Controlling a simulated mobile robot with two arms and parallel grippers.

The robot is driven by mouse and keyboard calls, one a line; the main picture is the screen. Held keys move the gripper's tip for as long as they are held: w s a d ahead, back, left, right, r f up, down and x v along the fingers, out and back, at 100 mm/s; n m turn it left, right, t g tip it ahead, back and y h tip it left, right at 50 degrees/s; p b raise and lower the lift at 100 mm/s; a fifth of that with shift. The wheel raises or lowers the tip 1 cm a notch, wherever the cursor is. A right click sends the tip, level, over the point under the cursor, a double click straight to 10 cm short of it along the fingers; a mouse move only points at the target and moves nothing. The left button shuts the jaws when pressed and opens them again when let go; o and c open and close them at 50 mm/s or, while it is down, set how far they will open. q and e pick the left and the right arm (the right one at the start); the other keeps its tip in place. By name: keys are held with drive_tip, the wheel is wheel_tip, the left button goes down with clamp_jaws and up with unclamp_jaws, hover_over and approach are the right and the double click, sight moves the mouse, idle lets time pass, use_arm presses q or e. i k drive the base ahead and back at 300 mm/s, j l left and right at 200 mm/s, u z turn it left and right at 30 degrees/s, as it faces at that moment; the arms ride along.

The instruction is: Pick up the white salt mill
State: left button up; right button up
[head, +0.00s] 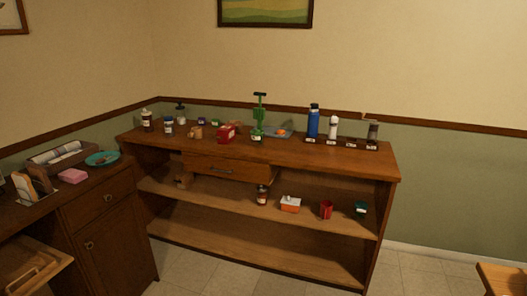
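A slim white upright item with a dark foot, which looks like the white salt mill (333,126), stands on top of the long wooden sideboard (290,148), right of centre in the head view. It is small and far off, so its details are hard to tell. A taller blue bottle (313,122) stands close to its left. A dark grey mill-like item (373,132) stands to its right, with a gap between them. Neither of my grippers is in view.
A green item (258,120), a red box (226,132) and several small jars share the sideboard top. Its middle shelf holds a white-and-orange box (290,203) and a red cup (326,209). A dark cabinet (105,225) stands at left. Tiled floor (430,275) shows at right.

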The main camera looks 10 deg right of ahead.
sight(332, 135)
drive_tip(key=i+l+z, duration=0.3)
drive_tip(key=i+z, duration=0.15)
drive_tip(key=i+l+z, duration=0.1)
drive_tip(key=i+z, duration=0.35)
drive_tip(key=i, duration=0.2)
drive_tip(key=i+j+z, duration=0.1)
drive_tip(key=i+z, duration=0.35)
drive_tip(key=i+j+z, duration=0.45)
drive_tip(key=i, duration=0.2)
drive_tip(key=i+l, duration=0.05)
drive_tip(key=l, duration=0.05)
